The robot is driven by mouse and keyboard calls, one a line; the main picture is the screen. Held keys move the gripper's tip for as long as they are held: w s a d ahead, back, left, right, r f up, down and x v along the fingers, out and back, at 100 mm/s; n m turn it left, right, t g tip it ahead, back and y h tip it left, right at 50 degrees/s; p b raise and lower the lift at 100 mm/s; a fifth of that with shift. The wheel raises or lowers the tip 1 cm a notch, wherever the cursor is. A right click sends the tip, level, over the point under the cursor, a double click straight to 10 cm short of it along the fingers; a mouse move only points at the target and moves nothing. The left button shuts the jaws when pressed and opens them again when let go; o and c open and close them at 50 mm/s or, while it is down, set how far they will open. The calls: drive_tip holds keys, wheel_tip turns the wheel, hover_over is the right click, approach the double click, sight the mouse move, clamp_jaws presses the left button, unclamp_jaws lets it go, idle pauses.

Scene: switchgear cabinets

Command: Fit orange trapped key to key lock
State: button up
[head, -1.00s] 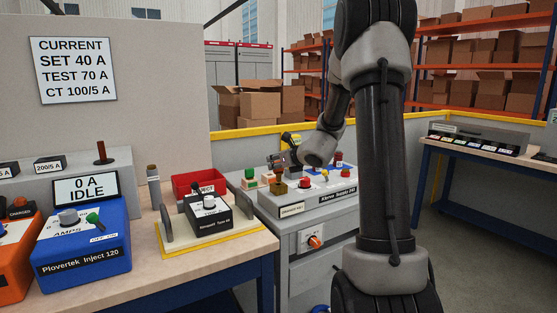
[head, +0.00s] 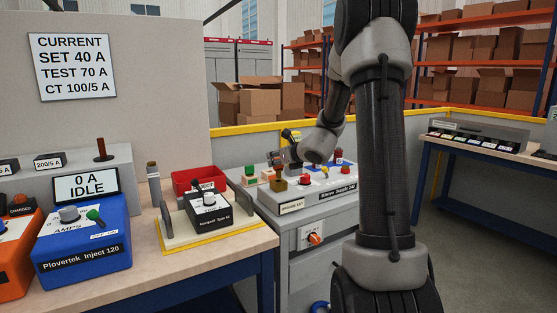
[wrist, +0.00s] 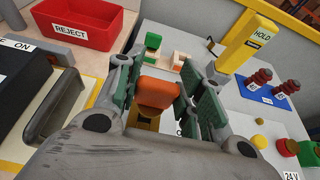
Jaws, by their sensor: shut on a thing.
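My gripper (wrist: 160,92) is shut on the orange key (wrist: 157,90), whose broad head sits between the two green-padded fingers in the wrist view. A brass-coloured block (wrist: 145,122), perhaps the key lock, shows partly below the key. The key's lower end is hidden, so I cannot tell whether it touches or enters the block. In the head view my gripper (head: 286,155) is above the grey supply unit (head: 318,201), near its back left part. A brass block (head: 279,184) stands on the unit's front left; the key cannot be made out there.
A yellow HOLD post (wrist: 246,43) stands close to my right finger. A red REJECT bin (wrist: 80,22) and black relay (head: 210,209) are to the left.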

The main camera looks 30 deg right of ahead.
sight(280, 169)
idle(0.4)
drive_tip(key=shift+f, duration=0.4)
drive_tip(key=shift+f, duration=1.55)
drive_tip(key=o, duration=1.1)
drive_tip(key=v, duration=1.2)
drive_tip(key=shift+f, duration=0.1)
